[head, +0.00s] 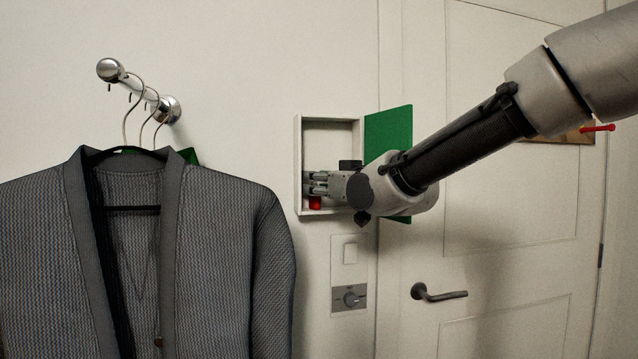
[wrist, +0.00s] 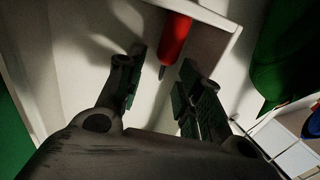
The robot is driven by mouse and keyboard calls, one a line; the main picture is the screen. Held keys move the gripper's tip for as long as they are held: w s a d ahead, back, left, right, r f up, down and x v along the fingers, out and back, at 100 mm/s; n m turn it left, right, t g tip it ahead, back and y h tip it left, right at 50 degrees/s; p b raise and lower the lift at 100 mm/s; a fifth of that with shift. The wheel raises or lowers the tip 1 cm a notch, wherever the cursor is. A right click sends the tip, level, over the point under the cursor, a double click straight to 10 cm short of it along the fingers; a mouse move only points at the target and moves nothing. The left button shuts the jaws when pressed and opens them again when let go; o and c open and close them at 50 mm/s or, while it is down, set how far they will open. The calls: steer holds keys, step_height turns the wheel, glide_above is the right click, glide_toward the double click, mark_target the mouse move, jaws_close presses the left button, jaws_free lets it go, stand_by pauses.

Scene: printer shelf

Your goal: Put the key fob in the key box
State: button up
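The key box (head: 298,165) is a shallow white box on the wall, and its green door (head: 388,130) stands open to the right. My gripper (head: 308,184) reaches into the box from the right. A red object that looks like the key fob (head: 315,202) shows low in the box, just below my fingers. In the wrist view the red fob (wrist: 175,40) has a dark tip and lies just beyond the fingertips. My gripper (wrist: 160,72) has its two fingers apart, with a gap between them and nothing gripped. I cannot tell what the fob rests on.
A grey cardigan (head: 225,240) hangs from a chrome rail (head: 140,88) at the left. A switch plate (head: 349,275) sits under the box. A white door with a dark handle (head: 438,293) is at the right. A red-tipped item (head: 598,128) shows behind my arm.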

steer(key=shift+r, duration=0.15)
steer(key=v, duration=1.2)
